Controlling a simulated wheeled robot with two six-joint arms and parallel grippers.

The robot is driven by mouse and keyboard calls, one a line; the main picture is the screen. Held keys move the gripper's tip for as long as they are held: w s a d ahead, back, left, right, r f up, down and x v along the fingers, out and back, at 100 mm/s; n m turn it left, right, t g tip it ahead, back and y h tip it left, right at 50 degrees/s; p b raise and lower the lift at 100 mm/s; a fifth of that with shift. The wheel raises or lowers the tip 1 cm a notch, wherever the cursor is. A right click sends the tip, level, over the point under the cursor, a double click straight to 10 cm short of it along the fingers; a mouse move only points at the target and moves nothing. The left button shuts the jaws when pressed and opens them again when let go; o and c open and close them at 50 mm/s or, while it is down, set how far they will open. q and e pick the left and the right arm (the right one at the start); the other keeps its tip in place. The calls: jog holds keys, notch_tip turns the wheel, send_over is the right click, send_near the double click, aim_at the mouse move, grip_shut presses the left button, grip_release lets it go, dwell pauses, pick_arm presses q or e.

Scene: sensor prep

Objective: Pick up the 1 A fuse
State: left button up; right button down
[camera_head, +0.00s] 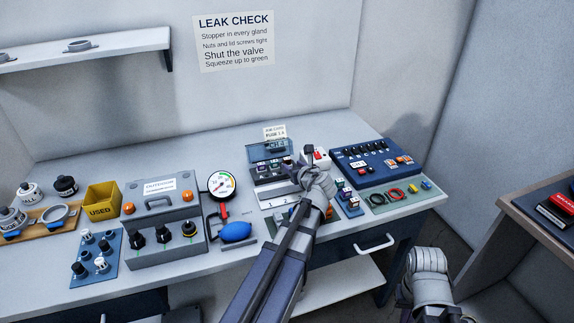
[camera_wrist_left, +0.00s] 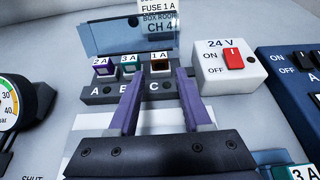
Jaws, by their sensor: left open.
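The 1 A fuse (camera_wrist_left: 160,67) is a small dark brown block with a white label. It sits at the right end of a row in the grey fuse block (camera_wrist_left: 103,96), above letter C. A purple 2 A fuse (camera_wrist_left: 103,66) and a teal 3 A fuse (camera_wrist_left: 128,65) sit to its left. My left gripper (camera_wrist_left: 158,77) is open and empty, its two purple-lined fingers apart just in front of the block, the 1 A fuse showing between them. In the head view my left gripper (camera_head: 303,168) partly covers that area. My right gripper cannot be made out; only part of my right arm shows.
A clear blue lid (camera_wrist_left: 115,36) stands up behind the fuses, with a FUSE 1 A card (camera_wrist_left: 160,22). A white 24 V switch box (camera_wrist_left: 229,66) is close on the right. A blue panel (camera_head: 362,160), gauge (camera_head: 221,185) and grey case (camera_head: 160,220) stand nearby.

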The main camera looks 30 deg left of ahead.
aim_at(288, 161)
pick_arm(q)
jog(key=shift+b+x, duration=0.85)
jog(key=shift+x, duration=1.8)
jog(key=shift+r, duration=0.2)
grip_shut()
